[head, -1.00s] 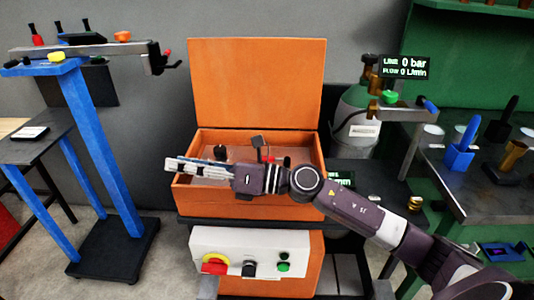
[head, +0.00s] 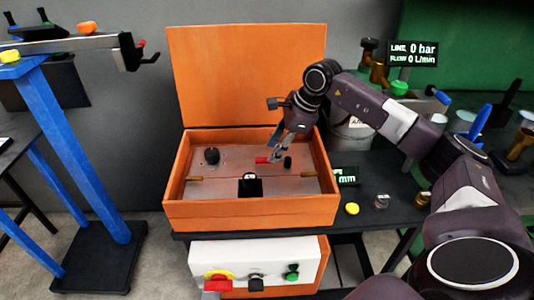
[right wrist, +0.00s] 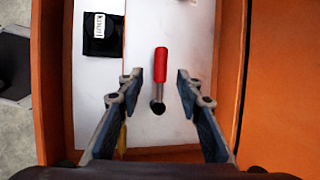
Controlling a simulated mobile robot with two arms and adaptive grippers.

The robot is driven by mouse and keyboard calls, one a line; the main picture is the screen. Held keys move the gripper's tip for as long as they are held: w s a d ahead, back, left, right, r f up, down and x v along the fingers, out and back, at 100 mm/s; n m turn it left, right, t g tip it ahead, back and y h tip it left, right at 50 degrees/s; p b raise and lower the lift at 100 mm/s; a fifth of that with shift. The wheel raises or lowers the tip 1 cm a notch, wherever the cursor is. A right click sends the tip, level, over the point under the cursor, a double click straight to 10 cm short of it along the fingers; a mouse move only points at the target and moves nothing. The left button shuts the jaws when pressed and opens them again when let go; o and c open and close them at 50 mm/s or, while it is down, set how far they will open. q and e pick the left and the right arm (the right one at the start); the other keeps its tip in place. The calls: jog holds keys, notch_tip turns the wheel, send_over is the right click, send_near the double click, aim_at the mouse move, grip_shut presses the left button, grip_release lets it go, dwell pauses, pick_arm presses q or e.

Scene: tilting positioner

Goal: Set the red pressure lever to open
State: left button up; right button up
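The red pressure lever (head: 264,160) lies on the grey panel inside the orange box. In the right wrist view the lever (right wrist: 160,65) has a red grip and a metal shaft that ends in a dark pivot. My right gripper (head: 276,158) reaches down into the box from the upper right, close to the lever. In the right wrist view my right gripper (right wrist: 156,84) is open, one finger on each side of the lever, with gaps between. I cannot tell its height above the panel. My left gripper is not in view.
The orange box (head: 180,212) has walls around the panel and a raised lid behind. A black knob (head: 211,155) and a black labelled block (head: 250,186) are on the panel. A display (head: 413,53) reads 0 bar. A white control box (head: 240,258) is below.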

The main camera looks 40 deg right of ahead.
aim_at(266, 159)
jog(key=x, duration=0.4)
jog(key=shift+w, duration=0.1)
jog(key=shift+a+f, duration=0.1)
jog(key=shift+f, duration=0.1)
jog(key=shift+w, duration=0.1)
grip_shut()
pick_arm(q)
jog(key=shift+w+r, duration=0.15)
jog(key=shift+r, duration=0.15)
